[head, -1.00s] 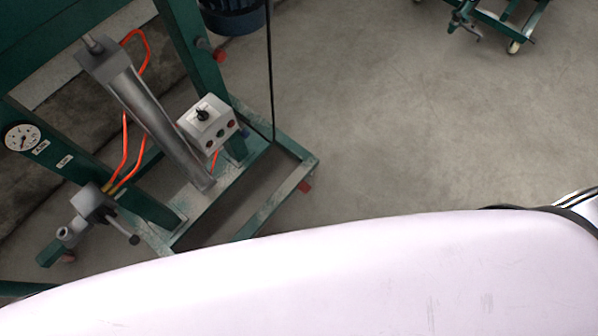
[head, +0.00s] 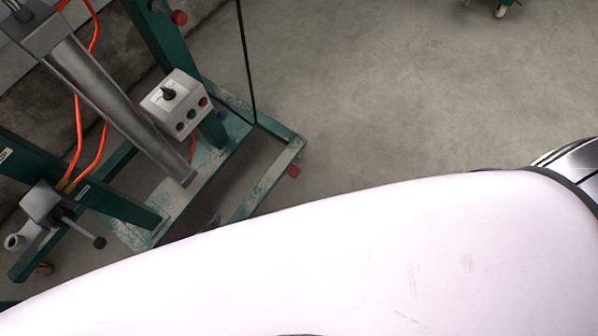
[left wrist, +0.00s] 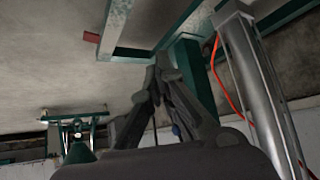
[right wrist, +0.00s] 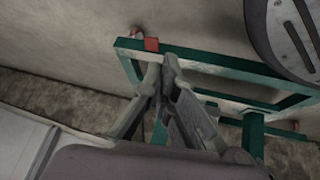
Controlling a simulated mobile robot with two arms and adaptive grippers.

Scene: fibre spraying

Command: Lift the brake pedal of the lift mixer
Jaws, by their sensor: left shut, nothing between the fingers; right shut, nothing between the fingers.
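The lift mixer is a green steel frame (head: 276,180) with a silver cylinder, at the left of the head view. A small red pedal (head: 293,170) sits at its near right base corner. A red pedal shows at a frame corner in the left wrist view (left wrist: 91,37) and in the right wrist view (right wrist: 151,44). My left gripper (left wrist: 157,70) is shut and empty, pointing at the base frame. My right gripper (right wrist: 161,68) is shut and empty, its tips just below the red pedal in the picture; contact cannot be told. My white arm hides much of the head view.
A control box (head: 177,103) with knob and buttons stands on the mixer. A clamp-like grey part (head: 42,205) juts out at lower left. A black cable (head: 245,65) hangs beside the frame. Bare concrete floor (head: 400,100) lies to the right, with a wheeled green stand (head: 503,6) beyond.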

